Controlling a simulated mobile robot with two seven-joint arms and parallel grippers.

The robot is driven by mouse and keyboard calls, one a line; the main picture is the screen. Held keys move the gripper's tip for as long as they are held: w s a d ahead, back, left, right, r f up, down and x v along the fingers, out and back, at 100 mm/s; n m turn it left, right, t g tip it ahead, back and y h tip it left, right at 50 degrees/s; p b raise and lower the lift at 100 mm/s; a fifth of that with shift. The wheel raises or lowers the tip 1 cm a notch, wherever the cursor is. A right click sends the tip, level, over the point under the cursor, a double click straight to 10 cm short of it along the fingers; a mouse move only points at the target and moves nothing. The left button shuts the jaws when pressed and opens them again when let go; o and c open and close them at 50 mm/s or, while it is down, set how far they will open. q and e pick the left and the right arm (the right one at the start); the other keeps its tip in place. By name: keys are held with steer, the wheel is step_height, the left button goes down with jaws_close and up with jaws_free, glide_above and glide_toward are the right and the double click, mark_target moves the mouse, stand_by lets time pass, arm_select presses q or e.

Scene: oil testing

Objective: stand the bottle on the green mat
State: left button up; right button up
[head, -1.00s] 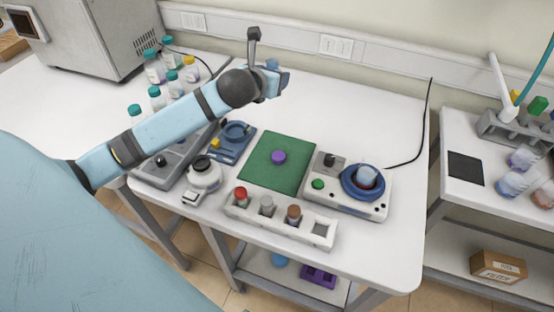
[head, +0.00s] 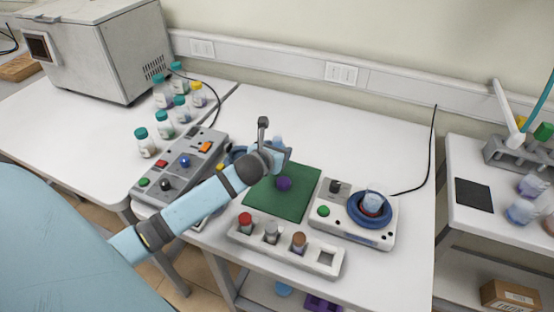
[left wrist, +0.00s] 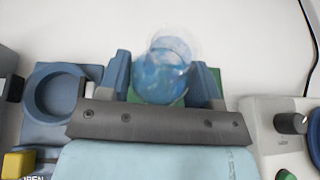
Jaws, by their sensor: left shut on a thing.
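My left gripper (head: 277,152) is shut on a clear bottle with bluish contents, seen between its two blue fingers (left wrist: 163,82) in the left wrist view. The bottle (left wrist: 165,62) is held near the back edge of the green mat (head: 300,203). In the head view the gripper mostly hides the bottle; I cannot tell whether its base touches anything. A purple round object (head: 284,183) is on the mat, just in front of the gripper. My right gripper is not in view.
A stirrer with a blue ring (head: 369,224) and clear vessel stands right of the mat. A white rack (head: 325,260) with several capped vials is in front. A grey control box (head: 200,150) and several teal-capped bottles (head: 145,142) stand left. The table behind the mat is clear.

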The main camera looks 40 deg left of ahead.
arm_select(q)
steer(key=shift+f, duration=1.8)
steer(key=o, duration=1.1)
steer(key=shift+f, duration=0.15)
steer(key=v, duration=1.2)
steer(key=shift+r, duration=0.25)
